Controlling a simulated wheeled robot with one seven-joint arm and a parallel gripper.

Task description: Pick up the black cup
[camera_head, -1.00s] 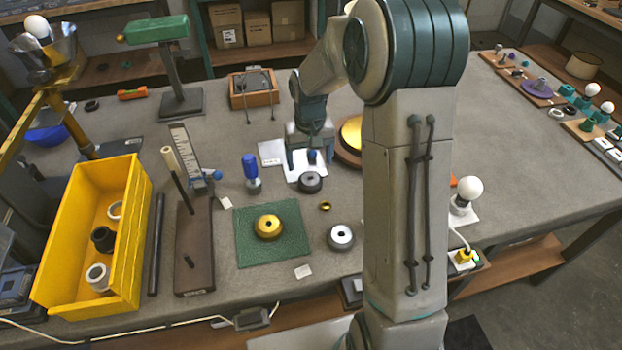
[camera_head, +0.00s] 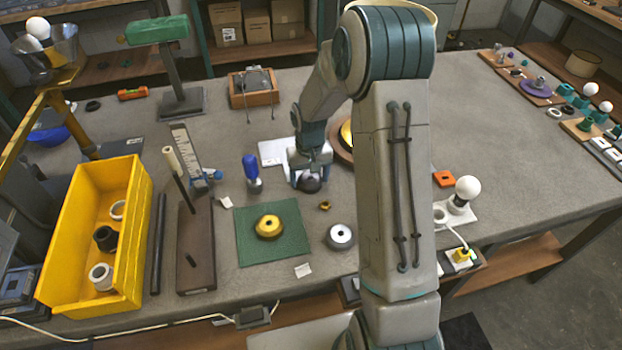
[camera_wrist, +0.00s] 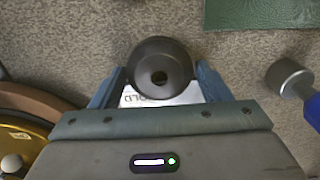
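A round black cup (camera_head: 311,185) with a hole in its middle sits on the bench, partly hidden by my gripper (camera_head: 310,172) in the head view. In the wrist view the black cup (camera_wrist: 160,62) lies between the two blue fingers of my gripper (camera_wrist: 160,80). The fingers are spread on either side of it, with a narrow gap showing at each side. My gripper is open, low over the cup. A white printed card shows behind the cup between the fingers.
A green mat (camera_head: 272,232) with a gold cup (camera_head: 268,226) and a silver cup (camera_head: 340,236) stand nearby. A blue-handled tool (camera_head: 251,170) is left of my gripper. A yellow bin (camera_head: 132,225) is farther left. A gold disc on a wooden base (camera_wrist: 22,125) lies close by.

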